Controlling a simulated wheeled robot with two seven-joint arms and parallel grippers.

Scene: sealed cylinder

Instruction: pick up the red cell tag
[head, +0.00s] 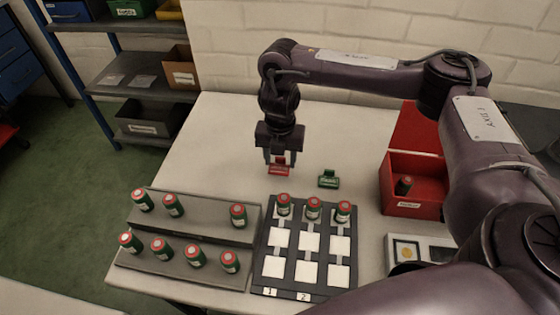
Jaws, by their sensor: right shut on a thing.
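The red cell tag (279,172) is at the middle of the white table, directly under my right gripper (280,160). My right gripper points down and is shut on the upper part of the red tag. I cannot tell whether the tag touches the table or hangs just above it. A similar green tag (328,180) stands on the table a little to the right. My left gripper is not in view.
A black tray (257,270) with white squares and several red-topped green cylinders stands in front. A grey stepped rack (190,262) with more cylinders is at left. An open red box (415,207) holding a dark cylinder is at right. The table's back left is clear.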

